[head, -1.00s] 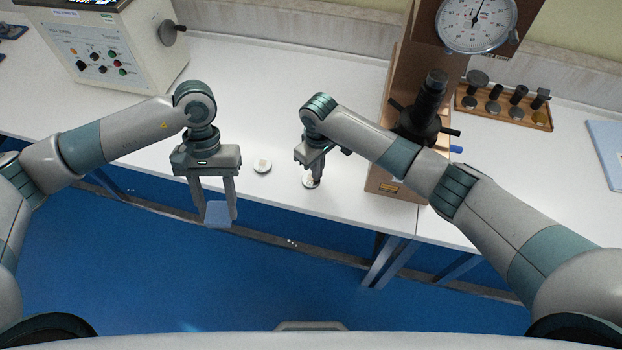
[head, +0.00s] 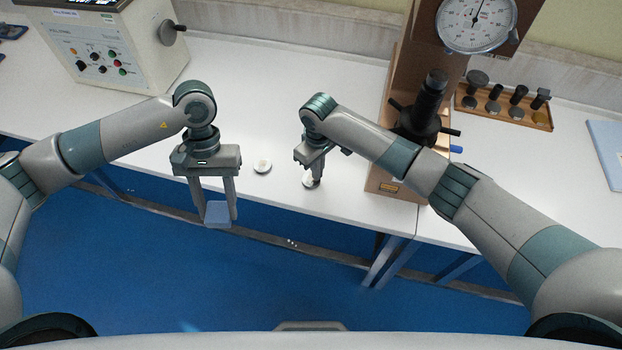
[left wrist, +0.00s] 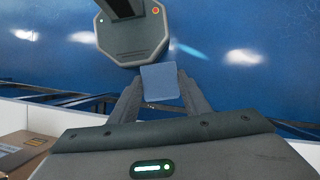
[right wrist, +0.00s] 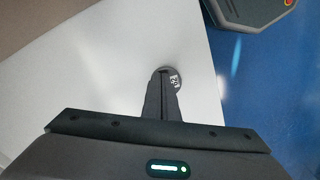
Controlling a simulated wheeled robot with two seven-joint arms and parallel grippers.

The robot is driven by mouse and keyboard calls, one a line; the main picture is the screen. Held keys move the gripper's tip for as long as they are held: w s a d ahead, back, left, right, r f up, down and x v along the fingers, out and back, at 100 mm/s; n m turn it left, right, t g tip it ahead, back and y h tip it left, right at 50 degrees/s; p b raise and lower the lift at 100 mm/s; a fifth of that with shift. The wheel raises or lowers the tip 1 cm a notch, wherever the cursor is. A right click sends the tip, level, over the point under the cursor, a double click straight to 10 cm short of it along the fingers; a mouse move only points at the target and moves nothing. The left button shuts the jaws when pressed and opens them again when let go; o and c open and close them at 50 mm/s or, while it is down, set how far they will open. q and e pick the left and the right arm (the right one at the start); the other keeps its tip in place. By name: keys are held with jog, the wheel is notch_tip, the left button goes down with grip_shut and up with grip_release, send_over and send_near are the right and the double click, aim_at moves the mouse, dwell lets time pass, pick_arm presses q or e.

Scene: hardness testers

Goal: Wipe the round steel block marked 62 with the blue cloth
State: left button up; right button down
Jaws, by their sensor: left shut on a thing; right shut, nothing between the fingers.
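My left gripper (head: 219,216) is shut on the blue cloth (head: 217,214), which lies between its fingertips in front of the table edge, above the floor. The cloth (left wrist: 159,82) also shows as a flat square in the left wrist view. One round steel block (head: 262,166) lies on the white table between my two grippers. A second round block (head: 307,183) lies near the table's front edge. My right gripper (head: 316,183) is shut and empty, with its tips at this second block and partly covering it. Dark marks show on this block (right wrist: 175,80) in the right wrist view; I cannot read them surely.
A hardness tester with a dial (head: 478,22) stands right of my right gripper. A control box (head: 110,45) stands at the back left. The white table (head: 270,90) is clear in the middle.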

pick_arm(q)
jog(key=shift+f, duration=0.15)
pick_arm(e)
jog(key=shift+f, duration=0.35)
jog(key=shift+r, duration=0.1)
